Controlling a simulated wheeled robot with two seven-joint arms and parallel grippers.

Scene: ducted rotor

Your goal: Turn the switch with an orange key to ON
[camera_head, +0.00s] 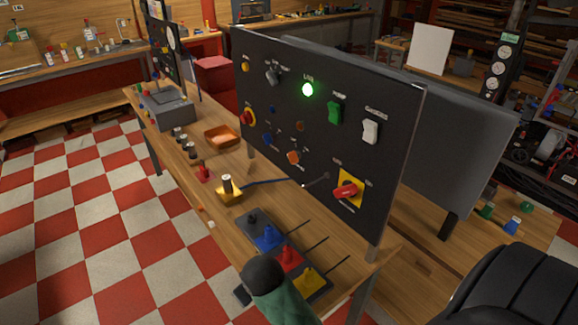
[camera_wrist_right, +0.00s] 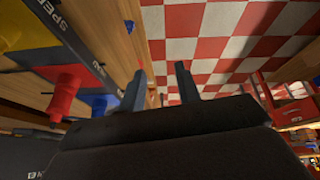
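A dark upright control panel (camera_head: 325,120) stands on the wooden bench. The switch with the orange key (camera_head: 293,157) is low on the panel, left of its middle; its label and exact setting are too small to read. In the right wrist view my right gripper (camera_wrist_right: 160,68) has its two fingers apart with nothing between them. It is near the bench edge, beside a board of coloured levers, and away from the orange key. My left gripper is in neither view.
A green lamp (camera_head: 308,89) glows on the panel. A red handle on a yellow plate (camera_head: 347,190) is at its lower right. A lever board with a red lever (camera_head: 288,258) lies on the bench before it. An orange tray (camera_head: 222,136) sits farther back. Checkered floor is clear at left.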

